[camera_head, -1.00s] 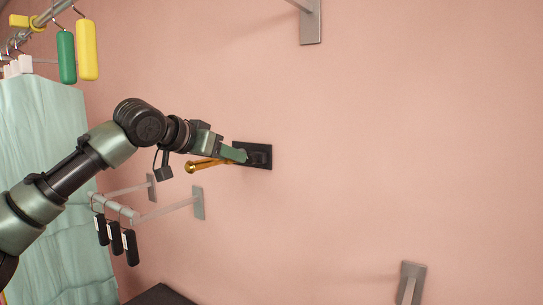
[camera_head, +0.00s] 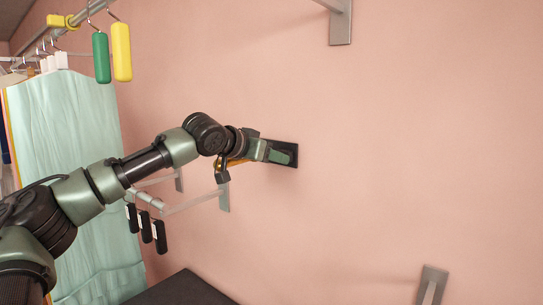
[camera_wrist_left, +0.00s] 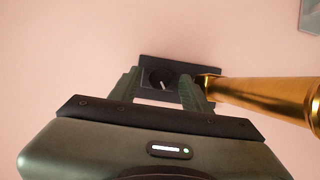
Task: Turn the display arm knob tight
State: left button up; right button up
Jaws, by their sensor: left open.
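The display arm is a shiny gold rod (camera_wrist_left: 265,98) fixed to a black wall plate (camera_head: 292,147). In the head view only a short piece of the rod (camera_head: 236,162) shows behind my left wrist. The round black knob (camera_wrist_left: 162,78) with a pale pointer line sits on the plate (camera_wrist_left: 205,66) in the left wrist view. My left gripper (camera_wrist_left: 160,82) is open, with one green finger on each side of the knob in that view; contact cannot be told. In the head view the left gripper (camera_head: 278,154) covers much of the plate and hides the knob. My right gripper is not in view.
A rail with a green tag (camera_head: 101,57), a yellow tag (camera_head: 121,52) and a pale green gown (camera_head: 70,150) is at the left. A lower rail (camera_head: 185,202) holds black tags (camera_head: 146,226). A dark surface (camera_head: 185,289) lies below. The pink wall at right is mostly clear.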

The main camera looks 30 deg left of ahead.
pick_arm(q)
grip_shut()
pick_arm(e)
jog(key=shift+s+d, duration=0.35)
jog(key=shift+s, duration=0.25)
pick_arm(q)
jog(key=shift+m, duration=0.3)
jog(key=shift+s+d+f+m+t+y, duration=0.15)
jog(key=shift+m+t+y, duration=0.25)
jog(key=shift+m+y, duration=0.85)
jog(key=shift+w+d+m+t+y, duration=0.1)
jog(key=shift+m+t+y, duration=0.45)
jog(key=shift+m, duration=1.35)
jog(key=shift+s+d+f+m+t+y, duration=0.15)
jog(key=shift+m+t+y, duration=0.1)
jog(key=shift+m+y, duration=1.1)
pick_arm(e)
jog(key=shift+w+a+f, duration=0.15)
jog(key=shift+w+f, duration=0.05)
pick_arm(q)
jog(key=shift+w+r+m+h, duration=0.1)
jog(key=shift+r+m+h, duration=0.05)
jog(key=shift+m+h, duration=0.15)
grip_release()
